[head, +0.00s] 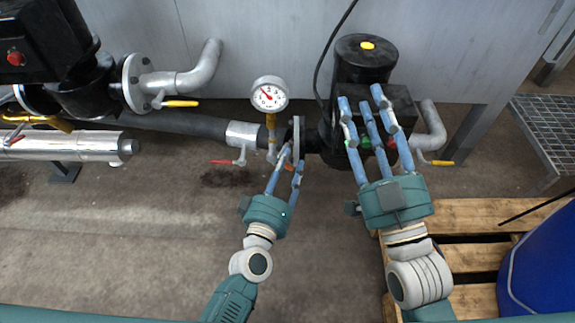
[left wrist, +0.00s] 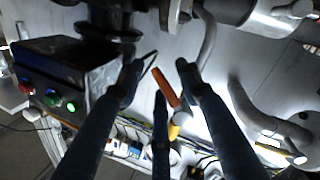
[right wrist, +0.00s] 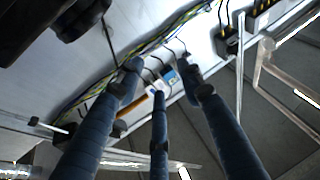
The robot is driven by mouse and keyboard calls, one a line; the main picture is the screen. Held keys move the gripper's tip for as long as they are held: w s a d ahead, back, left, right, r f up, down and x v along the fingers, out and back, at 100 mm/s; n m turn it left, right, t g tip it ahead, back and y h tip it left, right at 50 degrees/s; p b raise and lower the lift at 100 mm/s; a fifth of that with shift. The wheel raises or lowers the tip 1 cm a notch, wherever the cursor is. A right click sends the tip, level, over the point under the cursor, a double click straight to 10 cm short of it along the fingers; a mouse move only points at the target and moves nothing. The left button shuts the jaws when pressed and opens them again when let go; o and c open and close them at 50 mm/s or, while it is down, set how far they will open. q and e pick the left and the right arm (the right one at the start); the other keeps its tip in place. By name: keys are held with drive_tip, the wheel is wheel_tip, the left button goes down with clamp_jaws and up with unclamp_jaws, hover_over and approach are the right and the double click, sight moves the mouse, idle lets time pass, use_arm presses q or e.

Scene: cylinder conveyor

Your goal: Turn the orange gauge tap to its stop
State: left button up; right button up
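The round white gauge (head: 269,95) stands on a brass fitting (head: 271,122) in the head view. The orange tap handle (left wrist: 165,88) shows slanted in the left wrist view, between the fingertips of my left gripper (left wrist: 160,72). In the head view, my left gripper (head: 291,157) reaches to just below the gauge, its fingers apart, and the handle is largely hidden there. No finger is clearly closed on the handle; contact cannot be told. My right gripper (head: 363,103) is open and empty in front of the black pump (head: 365,62). Its spread fingers also show in the right wrist view (right wrist: 159,78).
A red-handled tap (head: 228,162) is left of my left gripper. Yellow-handled taps are at the left (head: 180,103) and right (head: 442,162). A button box (left wrist: 60,75) shows in the left wrist view. A wooden pallet (head: 470,215) and blue drum (head: 545,260) stand at right.

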use_arm(q)
drive_tip(key=shift+c, duration=0.5)
clamp_jaws()
